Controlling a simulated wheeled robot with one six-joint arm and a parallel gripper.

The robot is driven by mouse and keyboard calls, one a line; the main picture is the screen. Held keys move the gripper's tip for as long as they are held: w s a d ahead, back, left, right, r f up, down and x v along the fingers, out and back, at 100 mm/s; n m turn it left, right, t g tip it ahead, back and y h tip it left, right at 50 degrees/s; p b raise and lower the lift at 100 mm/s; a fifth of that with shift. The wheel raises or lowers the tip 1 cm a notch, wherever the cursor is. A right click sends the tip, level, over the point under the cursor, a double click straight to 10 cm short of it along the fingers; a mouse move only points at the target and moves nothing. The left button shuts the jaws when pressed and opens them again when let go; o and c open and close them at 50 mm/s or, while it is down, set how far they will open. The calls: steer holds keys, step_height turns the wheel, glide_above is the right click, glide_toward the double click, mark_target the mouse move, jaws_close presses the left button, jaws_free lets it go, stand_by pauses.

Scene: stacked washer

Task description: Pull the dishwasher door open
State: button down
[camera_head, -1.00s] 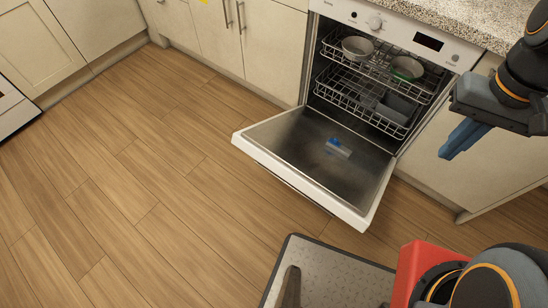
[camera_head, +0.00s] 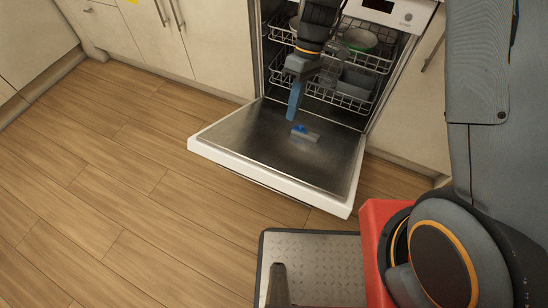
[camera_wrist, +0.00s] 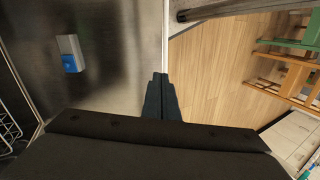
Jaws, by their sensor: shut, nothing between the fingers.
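The dishwasher door (camera_head: 260,150) is folded far down, its steel inner face up and its white edge toward me. A grey dispenser with a blue part (camera_head: 305,132) sits on that face. My gripper (camera_head: 294,105) is shut and empty, its blue fingers pointing down above the door's inner face, in front of the racks. In the wrist view, my gripper (camera_wrist: 160,85) appears over the door's steel face (camera_wrist: 120,30), close to its edge. I cannot tell whether the fingertips touch the door.
The dishwasher's racks (camera_head: 345,85) hold several bowls and dishes. White cabinets (camera_head: 200,35) stand left of it. Wooden floor (camera_head: 110,180) is free to the left and front. The wrist view shows wooden furniture (camera_wrist: 290,60) at the right.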

step_height(320, 180, down, 4)
steer(key=a+n, duration=0.1)
steer(key=a, duration=0.1)
glide_toward(271, 165)
steer(key=shift+n+g, duration=0.4)
steer(key=x, duration=0.6)
steer(key=shift+f, duration=0.3)
